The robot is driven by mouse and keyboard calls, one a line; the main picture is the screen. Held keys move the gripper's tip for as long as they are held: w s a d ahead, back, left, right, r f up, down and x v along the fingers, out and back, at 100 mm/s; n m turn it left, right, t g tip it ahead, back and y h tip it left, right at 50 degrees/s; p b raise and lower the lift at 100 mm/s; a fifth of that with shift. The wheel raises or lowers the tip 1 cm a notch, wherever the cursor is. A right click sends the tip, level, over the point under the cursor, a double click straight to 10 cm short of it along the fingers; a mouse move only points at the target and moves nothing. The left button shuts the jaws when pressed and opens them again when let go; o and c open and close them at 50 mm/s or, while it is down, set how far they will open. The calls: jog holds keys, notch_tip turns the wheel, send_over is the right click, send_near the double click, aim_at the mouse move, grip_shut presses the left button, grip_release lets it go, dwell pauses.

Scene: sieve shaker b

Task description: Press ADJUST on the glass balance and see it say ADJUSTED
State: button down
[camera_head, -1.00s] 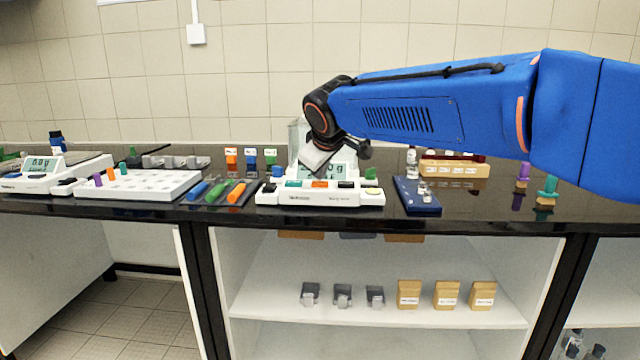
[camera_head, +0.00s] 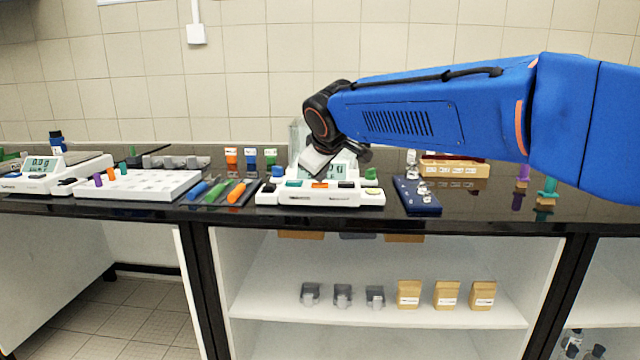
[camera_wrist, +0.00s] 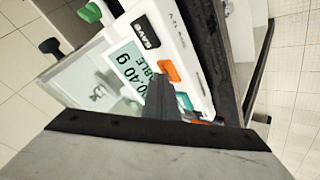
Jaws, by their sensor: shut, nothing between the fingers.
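The glass balance stands at the middle of the bench in the head view, with a white front panel (camera_head: 320,197) and a glass chamber behind. Its display (camera_wrist: 128,68) reads about 00.40 g in the wrist view, with a partly covered word ending in ABLE. An orange key (camera_wrist: 169,70) and a black SAVE key (camera_wrist: 145,31) show on the panel. I cannot read an ADJUST label. My gripper (camera_head: 317,177) is shut and empty, pointing down over the panel. In the wrist view its fingertips (camera_wrist: 163,82) are beside the orange key; contact cannot be told.
A white tray with holes (camera_head: 140,185) and coloured tools (camera_head: 215,192) lie left of the balance. A blue pad (camera_head: 417,195) with small metal pieces lies close on its right. Another balance (camera_head: 35,180) stands at the far left. My arm spans the right side above the bench.

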aim_at(321, 186)
jog(key=shift+r, duration=0.85)
jog(key=shift+r, duration=2.5)
jog(key=s+d+f+m+g, duration=0.1)
jog(key=s+d+f+m, duration=0.1)
jog(key=s+d+f, duration=0.35)
jog(key=s+d+f+m+h, duration=0.1)
jog(key=s+d+f+m, duration=0.1)
jog(key=s+d, duration=0.6)
jog(key=s+d+f+m+g, duration=0.1)
jog(key=s+d+f, duration=0.25)
jog(key=d, duration=0.55)
jog(key=s+d+f+m+g, duration=0.1)
jog(key=s+d+f+m, duration=0.2)
jog(key=s+f, duration=0.6)
jog(key=s+d+f+m+g, duration=0.1)
jog(key=s+d+f+m, duration=0.2)
jog(key=s+d+f, duration=0.3)
jog(key=s+f, duration=0.4)
jog(key=s, duration=0.2)
jog(key=shift+s+d+h, duration=0.25)
jog(key=shift+d+h, duration=0.05)
jog(key=shift+d, duration=0.1)
